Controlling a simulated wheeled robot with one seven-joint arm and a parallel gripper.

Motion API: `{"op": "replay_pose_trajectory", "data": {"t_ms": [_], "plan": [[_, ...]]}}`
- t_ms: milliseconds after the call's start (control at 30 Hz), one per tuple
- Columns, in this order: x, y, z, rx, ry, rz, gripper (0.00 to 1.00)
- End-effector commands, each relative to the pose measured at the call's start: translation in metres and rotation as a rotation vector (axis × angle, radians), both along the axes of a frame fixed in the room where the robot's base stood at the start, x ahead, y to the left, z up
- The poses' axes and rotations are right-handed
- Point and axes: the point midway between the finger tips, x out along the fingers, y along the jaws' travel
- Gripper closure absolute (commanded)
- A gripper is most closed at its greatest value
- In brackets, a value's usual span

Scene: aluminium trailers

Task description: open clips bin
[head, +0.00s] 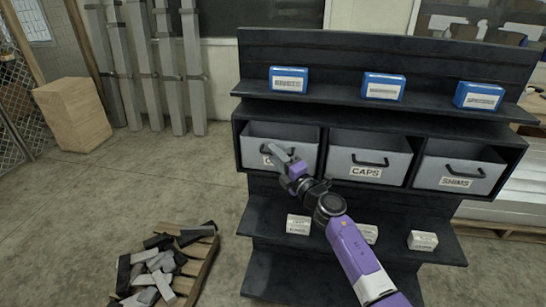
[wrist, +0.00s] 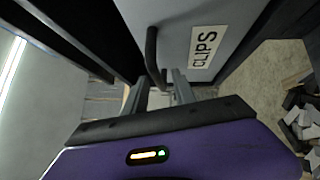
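The clips bin (head: 305,157) is the grey left-hand bin in the dark shelf unit, and its front looks level with the other bins. In the head view its label is mostly covered by my gripper (head: 277,156). The wrist view shows the CLIPS label (wrist: 203,48) and the dark bar handle (wrist: 152,50) on the bin front (wrist: 182,22). My gripper (wrist: 161,80) has its two fingers apart, with the near end of the handle appearing between their tips. I cannot tell whether they touch it.
The caps bin (head: 345,160) and shims bin (head: 440,172) sit to the right. Blue boxes (head: 289,80) stand on the shelf above, and small pale boxes (head: 298,224) on the ledge below. A pallet of metal pieces (head: 195,262) lies at front left.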

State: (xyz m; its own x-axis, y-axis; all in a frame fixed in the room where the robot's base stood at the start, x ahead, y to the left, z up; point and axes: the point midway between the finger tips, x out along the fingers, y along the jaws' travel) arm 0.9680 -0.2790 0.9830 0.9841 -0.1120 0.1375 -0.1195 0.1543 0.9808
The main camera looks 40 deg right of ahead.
Motion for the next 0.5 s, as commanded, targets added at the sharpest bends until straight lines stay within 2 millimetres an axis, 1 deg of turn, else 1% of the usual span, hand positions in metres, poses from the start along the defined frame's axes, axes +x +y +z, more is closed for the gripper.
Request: {"op": "replay_pose_trajectory", "data": {"t_ms": [33,133,433,467,500], "plan": [[0.0047,0.0000,-0.0004,-0.001,0.000,0.002,0.67],[0.0096,-0.0005,0.0008,0.000,0.000,0.001,0.67],[0.0115,-0.0009,0.0019,0.001,0.000,0.000,0.67],[0.0114,-0.0008,0.0019,0.001,0.000,0.000,0.71],[0.0114,-0.0008,0.0019,0.001,0.000,0.000,0.79]]}}
